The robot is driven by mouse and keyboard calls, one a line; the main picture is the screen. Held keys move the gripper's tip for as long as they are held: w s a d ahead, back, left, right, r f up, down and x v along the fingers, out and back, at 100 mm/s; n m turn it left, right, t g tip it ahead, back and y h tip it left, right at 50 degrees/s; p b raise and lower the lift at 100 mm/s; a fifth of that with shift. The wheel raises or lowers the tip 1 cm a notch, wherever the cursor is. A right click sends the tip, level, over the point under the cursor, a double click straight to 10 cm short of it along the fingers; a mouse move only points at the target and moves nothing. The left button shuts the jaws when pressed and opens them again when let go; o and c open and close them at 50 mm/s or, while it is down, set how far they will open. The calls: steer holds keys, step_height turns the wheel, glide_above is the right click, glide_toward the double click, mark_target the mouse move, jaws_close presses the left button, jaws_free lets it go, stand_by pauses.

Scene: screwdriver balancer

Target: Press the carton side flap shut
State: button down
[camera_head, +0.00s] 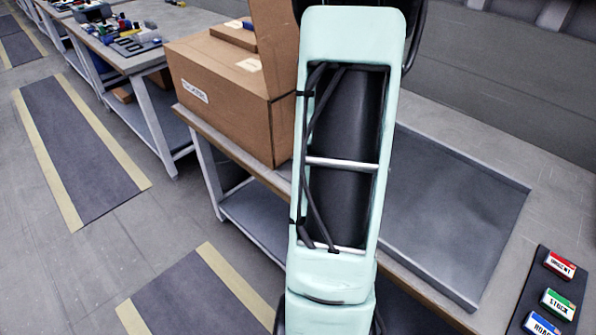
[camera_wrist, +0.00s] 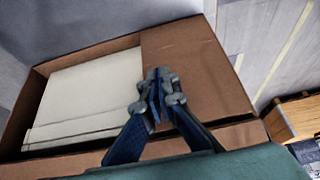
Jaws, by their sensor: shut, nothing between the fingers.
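The brown cardboard carton (camera_head: 228,108) stands on the workbench, left of my arm. A brown flap (camera_head: 276,42) stands up at its right side, partly hidden by my arm. In the wrist view the carton's interior holds a pale, flat-topped item (camera_wrist: 85,95) at the left. A brown cardboard panel (camera_wrist: 208,75) covers the right part; I cannot tell how far it is tilted. My gripper (camera_wrist: 157,76) is shut and empty, in front of the panel's left edge. I cannot tell whether its fingertips touch it. My gripper is hidden in the head view.
A grey tray or mat (camera_head: 440,215) lies on the bench right of my arm. Further right, a dark holder (camera_head: 548,295) carries red, green and blue labelled blocks. Another bench (camera_head: 150,60) with small items stands at the back left. The floor at left is clear.

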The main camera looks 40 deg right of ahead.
step_height(320, 180, up, 7)
steer(key=p, duration=0.3)
steer(key=shift+s, duration=0.25)
stand_by(1.0)
